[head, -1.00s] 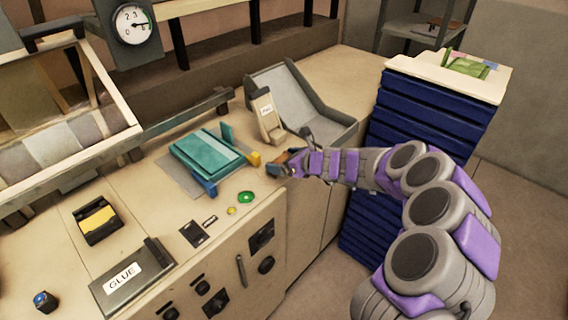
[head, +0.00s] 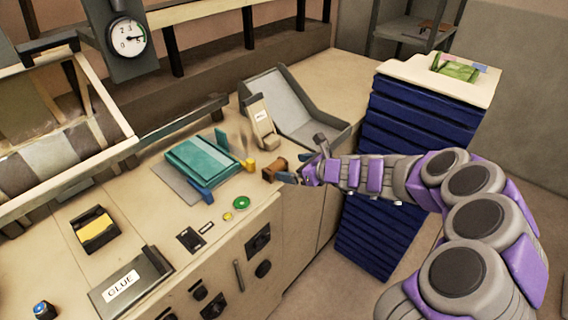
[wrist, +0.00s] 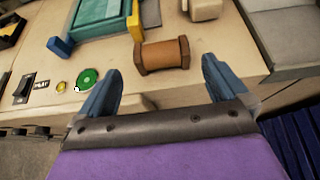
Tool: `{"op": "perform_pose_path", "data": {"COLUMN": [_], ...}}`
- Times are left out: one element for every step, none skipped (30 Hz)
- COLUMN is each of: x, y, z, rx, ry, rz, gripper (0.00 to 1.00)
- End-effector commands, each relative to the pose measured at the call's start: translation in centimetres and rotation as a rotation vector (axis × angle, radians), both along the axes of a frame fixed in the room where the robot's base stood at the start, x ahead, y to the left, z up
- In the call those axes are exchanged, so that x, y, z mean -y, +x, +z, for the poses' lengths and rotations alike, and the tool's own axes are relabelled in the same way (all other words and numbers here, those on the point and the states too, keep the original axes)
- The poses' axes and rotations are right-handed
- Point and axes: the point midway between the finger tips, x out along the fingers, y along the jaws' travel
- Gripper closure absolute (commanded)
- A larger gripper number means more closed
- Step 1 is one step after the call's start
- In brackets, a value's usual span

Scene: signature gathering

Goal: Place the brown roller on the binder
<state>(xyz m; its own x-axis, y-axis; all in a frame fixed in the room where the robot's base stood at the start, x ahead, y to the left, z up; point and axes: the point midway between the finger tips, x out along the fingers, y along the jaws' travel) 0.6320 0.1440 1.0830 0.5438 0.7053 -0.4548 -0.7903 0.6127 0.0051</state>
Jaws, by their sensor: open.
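The brown roller (wrist: 162,56) is a spool-like piece lying on the beige counter near its front edge; the head view shows it too (head: 274,168). My gripper (wrist: 161,82) is open and empty. Its two blue fingers point at the roller, which lies just beyond and between them, apart from both. No binder is labelled; the teal book-like block (head: 203,160) on a grey plate, with blue and yellow corner pieces, may be it. It lies left of the roller and shows in part in the wrist view (wrist: 102,20).
A beige upright holder (head: 262,122) and a grey tray (head: 300,112) stand behind the roller. A green button (head: 241,203) is on the counter's front. A glue box (head: 130,283) lies at front left. A blue stack (head: 420,120) stands right.

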Motion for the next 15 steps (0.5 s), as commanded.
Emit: {"op": "perform_pose_path", "data": {"x": [0.8, 1.1, 1.5, 1.8, 2.1, 2.4, 2.6, 2.7, 3.0, 3.1, 3.1, 3.2, 3.2, 3.3, 3.3], "y": [-0.5, -0.7, -1.0, -1.2, -1.4, -1.6, -1.8, -1.9, -2.1, -2.2, -2.3, -2.4, -2.4, -2.5, -2.5], "z": [0.6, 0.8, 1.1, 1.2, 1.4, 1.5, 1.6, 1.7, 1.8, 1.8, 1.9, 1.9, 2.0, 2.0, 2.0], "rx": [0.0, 0.001, 0.0, 0.001, 0.001, -0.001, 0.0, 0.0, -0.001, -0.001, -0.002, -0.002, -0.002, -0.002, -0.001], "ry": [0.0, -0.001, 0.0, -0.001, -0.001, -0.001, -0.001, -0.001, -0.002, -0.002, -0.001, -0.001, -0.001, -0.001, -0.002], "rz": [-0.002, -0.002, -0.003, -0.004, -0.004, -0.004, -0.004, -0.003, -0.003, -0.002, -0.001, -0.001, -0.001, 0.0, 0.0], "gripper": [0.0, 0.0, 0.0, 0.0, 0.0, 0.0, 0.0, 0.0, 0.0, 0.0, 0.0, 0.0, 0.0, 0.0, 0.0]}}
